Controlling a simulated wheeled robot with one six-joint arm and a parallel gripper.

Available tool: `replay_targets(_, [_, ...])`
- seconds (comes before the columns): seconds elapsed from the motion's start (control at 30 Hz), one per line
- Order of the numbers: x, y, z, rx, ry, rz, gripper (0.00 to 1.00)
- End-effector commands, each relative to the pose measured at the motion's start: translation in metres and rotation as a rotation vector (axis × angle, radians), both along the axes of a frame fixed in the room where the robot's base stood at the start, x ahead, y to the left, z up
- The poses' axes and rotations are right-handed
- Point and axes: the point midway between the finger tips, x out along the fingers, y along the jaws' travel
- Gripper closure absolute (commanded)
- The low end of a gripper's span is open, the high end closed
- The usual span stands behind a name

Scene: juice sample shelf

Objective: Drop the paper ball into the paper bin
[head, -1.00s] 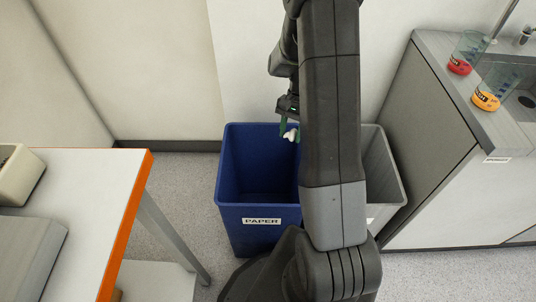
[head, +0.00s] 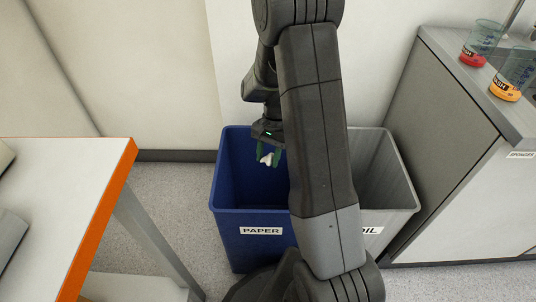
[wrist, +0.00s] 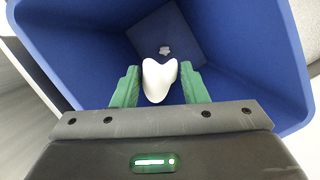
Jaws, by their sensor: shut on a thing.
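The paper ball (wrist: 158,80) is white and crumpled, held between the green fingers of my gripper (wrist: 160,88). In the head view the ball (head: 265,158) shows just below my gripper (head: 266,152). The paper bin (head: 254,225) is blue, open at the top and labelled PAPER. My gripper is shut on the ball over the bin's opening. In the wrist view the blue walls of the bin (wrist: 245,50) surround the ball. My arm hides the bin's right part in the head view.
A grey bin (head: 395,195) with a partly hidden label stands right of the paper bin. A white table (head: 60,190) with an orange edge is at left. A grey counter (head: 470,90) at right bears two cups with red and orange bases.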

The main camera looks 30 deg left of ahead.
Motion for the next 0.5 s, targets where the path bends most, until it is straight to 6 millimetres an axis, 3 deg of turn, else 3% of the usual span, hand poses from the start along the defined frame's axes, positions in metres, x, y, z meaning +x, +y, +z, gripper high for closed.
replay_targets(0.07, [0.0001,0.0,-0.0079,0.0,0.0,0.0,0.82])
replay_targets(0.33, [0.0001,0.0,-0.0075,0.0,0.0,0.0,0.82])
replay_targets(0.37, [0.0001,0.0,-0.0075,0.0,0.0,0.0,0.58])
replay_targets(0.5, [0.0001,0.0,-0.0074,0.0,0.0,0.0,0.35])
